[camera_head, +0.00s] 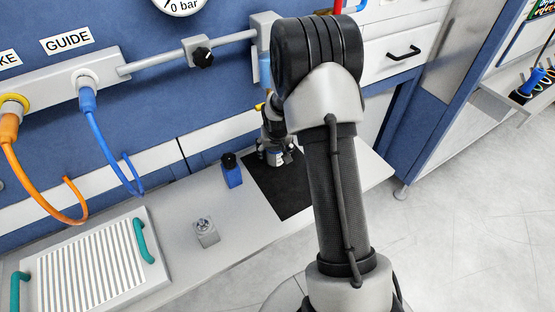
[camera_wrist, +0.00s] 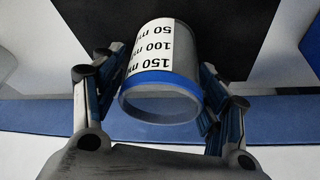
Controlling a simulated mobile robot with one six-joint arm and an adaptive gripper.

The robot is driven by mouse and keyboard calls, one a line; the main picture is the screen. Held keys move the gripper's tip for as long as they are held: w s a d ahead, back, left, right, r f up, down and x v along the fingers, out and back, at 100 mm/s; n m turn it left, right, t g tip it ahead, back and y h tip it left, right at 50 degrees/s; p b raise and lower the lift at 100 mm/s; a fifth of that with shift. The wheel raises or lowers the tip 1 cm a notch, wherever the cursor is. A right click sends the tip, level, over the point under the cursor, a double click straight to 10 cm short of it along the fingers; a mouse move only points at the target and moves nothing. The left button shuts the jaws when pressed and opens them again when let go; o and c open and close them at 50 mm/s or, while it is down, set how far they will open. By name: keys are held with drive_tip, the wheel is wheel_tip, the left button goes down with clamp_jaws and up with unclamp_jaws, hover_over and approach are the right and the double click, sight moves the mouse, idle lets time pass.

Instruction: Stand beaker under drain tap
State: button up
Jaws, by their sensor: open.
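The beaker (camera_wrist: 160,75) is a clear cylinder with a blue band and a white label reading 50, 100 and 150 ml. In the wrist view it is between the two open fingers of my gripper (camera_wrist: 157,95); whether they touch it is unclear. The black mat (camera_wrist: 270,25) lies behind the beaker. In the head view my gripper (camera_head: 274,153) is low over the mat (camera_head: 288,198), mostly hiding the beaker. A small yellow part (camera_head: 259,107) shows above it, under a light-blue bowl (camera_head: 264,70); it may be the drain tap, but my arm hides most of this.
A blue bottle (camera_head: 231,171) stands just left of the mat. A small metal block (camera_head: 206,231) and a striped tray with green handles (camera_head: 95,268) are further left on the bench. A pipe with a black knob (camera_head: 202,57) runs above.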

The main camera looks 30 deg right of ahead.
drive_tip(key=v, duration=0.2)
drive_tip(key=s+p+v, duration=0.1)
drive_tip(key=v, duration=0.2)
drive_tip(key=shift+a, duration=0.15)
drive_tip(key=s+a+b, duration=0.1)
drive_tip(key=s, duration=0.2)
drive_tip(key=s+a+b, duration=0.1)
drive_tip(key=s+b, duration=0.1)
drive_tip(key=s, duration=0.1)
drive_tip(key=s+a+b, duration=0.1)
drive_tip(key=s, duration=0.2)
drive_tip(key=shift+s+a+f, duration=0.2)
drive_tip(key=shift+s+a, duration=0.15)
drive_tip(key=shift+a, duration=0.05)
drive_tip(key=s+a+r+n, duration=0.1)
drive_tip(key=s+a+r, duration=0.25)
drive_tip(key=r, duration=0.35)
drive_tip(key=s+a+r+n, duration=0.1)
drive_tip(key=s+a+r, duration=0.1)
drive_tip(key=s+r, duration=0.35)
drive_tip(key=s+a+r+n+y, duration=0.1)
drive_tip(key=s+a+r+n, duration=0.1)
drive_tip(key=s+a+r, duration=0.4)
drive_tip(key=shift+s+a+r+y, duration=0.35)
drive_tip(key=shift+s+r, duration=0.65)
drive_tip(key=shift+s, duration=1.75)
drive_tip(key=shift+o, duration=0.2)
